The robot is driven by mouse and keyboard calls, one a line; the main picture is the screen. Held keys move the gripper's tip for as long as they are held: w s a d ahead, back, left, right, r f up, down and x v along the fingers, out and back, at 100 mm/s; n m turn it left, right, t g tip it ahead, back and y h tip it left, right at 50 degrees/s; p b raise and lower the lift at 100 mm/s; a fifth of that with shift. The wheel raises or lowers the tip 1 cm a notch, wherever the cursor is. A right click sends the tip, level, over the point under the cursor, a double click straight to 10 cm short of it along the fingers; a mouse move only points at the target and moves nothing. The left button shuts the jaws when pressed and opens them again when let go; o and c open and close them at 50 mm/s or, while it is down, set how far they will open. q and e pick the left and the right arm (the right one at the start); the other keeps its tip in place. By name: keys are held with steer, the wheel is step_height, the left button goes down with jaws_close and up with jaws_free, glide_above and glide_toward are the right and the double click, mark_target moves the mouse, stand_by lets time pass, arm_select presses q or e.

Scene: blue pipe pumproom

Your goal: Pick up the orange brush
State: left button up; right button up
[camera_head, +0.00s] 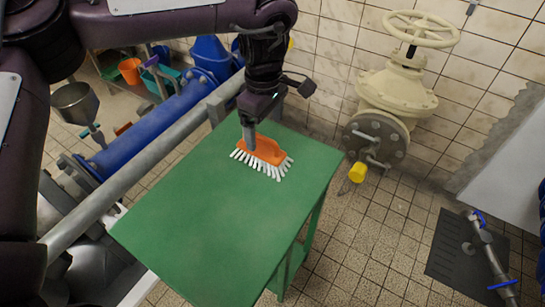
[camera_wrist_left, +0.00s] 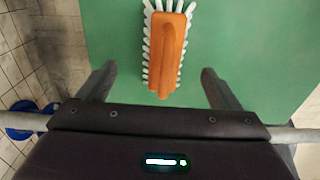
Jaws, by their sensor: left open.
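The orange brush (camera_head: 262,150) with white bristles lies on the green table (camera_head: 205,215), near its far edge. In the left wrist view the brush (camera_wrist_left: 166,50) lies lengthwise at the top middle, bristles showing along both sides. The fingers of my left gripper (camera_wrist_left: 158,77) are apart, one on each side of the brush's line, with green surface visible between. My right gripper is not in view.
A grey rail (camera_head: 140,165) and a blue pipe (camera_head: 150,125) run along the table's left side. A cream valve (camera_head: 397,90) with a handwheel stands behind on the right. The table's near part is clear.

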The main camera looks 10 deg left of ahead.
mark_target(261, 148)
arm_select(q)
steer(key=f, duration=0.5)
steer(key=a+f, duration=0.1)
steer(key=f, duration=0.1)
steer(key=shift+s+f, duration=0.2)
steer(key=shift+f, duration=0.05)
steer(key=c, duration=1.1)
steer(key=shift+r, duration=0.1)
